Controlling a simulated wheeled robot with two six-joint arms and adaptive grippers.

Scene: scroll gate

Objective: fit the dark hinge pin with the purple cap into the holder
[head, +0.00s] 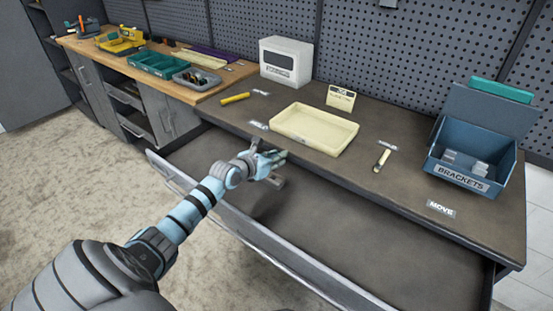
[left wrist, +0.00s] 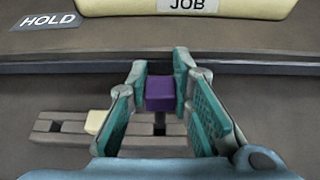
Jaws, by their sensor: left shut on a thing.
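My left gripper (head: 270,164) reaches over the open drawer. In the left wrist view its teal-padded fingers (left wrist: 158,85) are shut on the hinge pin, whose purple cap (left wrist: 160,94) shows between the fingertips. A short piece of dark shaft (left wrist: 159,124) shows below the cap. The grey slotted holder (left wrist: 72,129) lies beneath the gripper, with a cream-capped piece (left wrist: 96,121) at its left part. The fingers hide part of the holder. I cannot tell whether the pin's lower end is in a slot. My right gripper is not in view.
The drawer (head: 400,240) is pulled out, its floor otherwise bare. On the worktop behind stand a cream tray (head: 275,129), a white box (head: 272,66) and a blue brackets bin (head: 430,165). A yellow piece (head: 235,98) and a small pale-ended pin (head: 381,160) lie there too.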

